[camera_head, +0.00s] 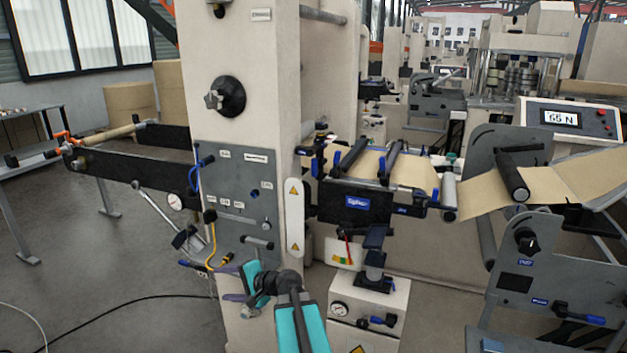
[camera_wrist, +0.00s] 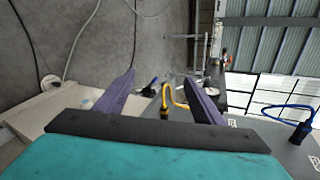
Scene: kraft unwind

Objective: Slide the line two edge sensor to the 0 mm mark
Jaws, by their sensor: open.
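My gripper (camera_head: 226,283) is in front of the lower part of the grey panel on the cream machine column. Its two purple fingers are spread apart and nothing is between them. It also shows in the wrist view (camera_wrist: 160,82), open, with a yellow cable and a dark blue-ended lever beyond the fingers. I cannot make out for certain which part is the line two edge sensor. No 0 mm mark is legible.
The grey panel (camera_head: 232,190) carries labels, a blue hose and the yellow cable (camera_head: 211,245). The splice table (camera_head: 350,207) holds brown paper web. A cream box with a gauge (camera_head: 368,305) stands below it.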

